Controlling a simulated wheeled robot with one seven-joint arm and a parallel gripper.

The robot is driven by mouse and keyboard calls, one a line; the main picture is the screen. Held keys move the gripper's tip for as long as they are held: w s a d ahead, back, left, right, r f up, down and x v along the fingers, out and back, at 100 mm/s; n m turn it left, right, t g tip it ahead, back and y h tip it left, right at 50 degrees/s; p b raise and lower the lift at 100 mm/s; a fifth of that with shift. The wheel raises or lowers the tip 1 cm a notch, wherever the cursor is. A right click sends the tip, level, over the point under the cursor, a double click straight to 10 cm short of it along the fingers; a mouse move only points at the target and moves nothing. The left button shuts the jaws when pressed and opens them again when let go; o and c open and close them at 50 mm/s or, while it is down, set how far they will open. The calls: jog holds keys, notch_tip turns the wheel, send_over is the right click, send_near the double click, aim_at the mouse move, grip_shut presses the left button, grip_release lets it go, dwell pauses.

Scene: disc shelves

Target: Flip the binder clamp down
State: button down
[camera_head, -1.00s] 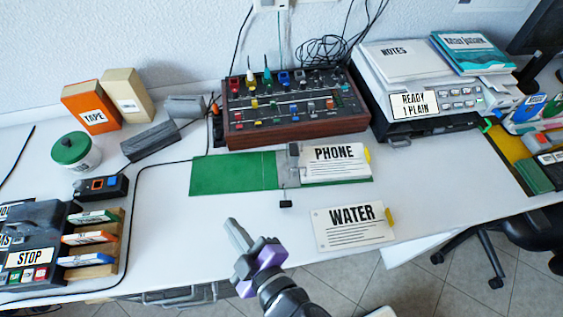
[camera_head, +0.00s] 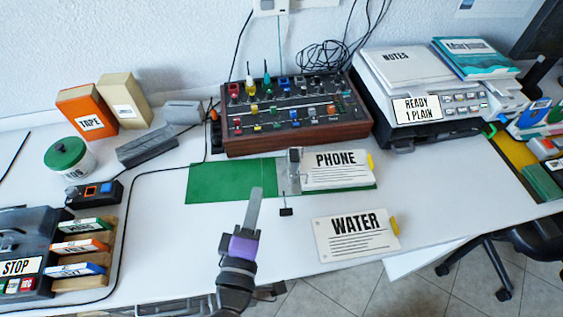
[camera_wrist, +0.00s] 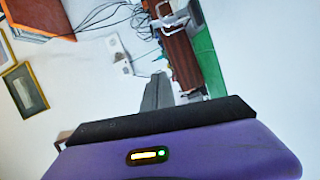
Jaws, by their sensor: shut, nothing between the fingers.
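A green binder board (camera_head: 228,180) lies flat on the white desk. Its grey metal clamp (camera_head: 294,157) stands up at the left edge of the PHONE card (camera_head: 335,168). A thin rod with a small black end piece (camera_head: 286,212) reaches from the clamp toward the desk's front. My gripper (camera_head: 256,191) is shut and empty, to the left of the rod and close to the board's front edge in the picture.
A WATER card (camera_head: 355,233) lies on the desk at the right. A control box with knobs (camera_head: 290,145) stands behind the board. A printer (camera_head: 420,88) is at the back right. A cable and a cassette rack are at the left.

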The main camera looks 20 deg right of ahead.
jog(key=x, duration=0.9)
jog(key=shift+w+d+p, duration=0.1)
jog(key=shift+w+p, duration=0.05)
jog(key=shift+p, duration=0.2)
jog(key=d, duration=0.3)
jog(key=shift+s+f+p, duration=0.2)
jog(key=shift+f+p, duration=0.05)
jog(key=shift+p, duration=0.05)
jog(key=shift+s+d+f, duration=0.1)
jog(key=shift+d+f, duration=0.05)
jog(key=shift+d, duration=0.4)
jog(key=shift+d, duration=0.1)
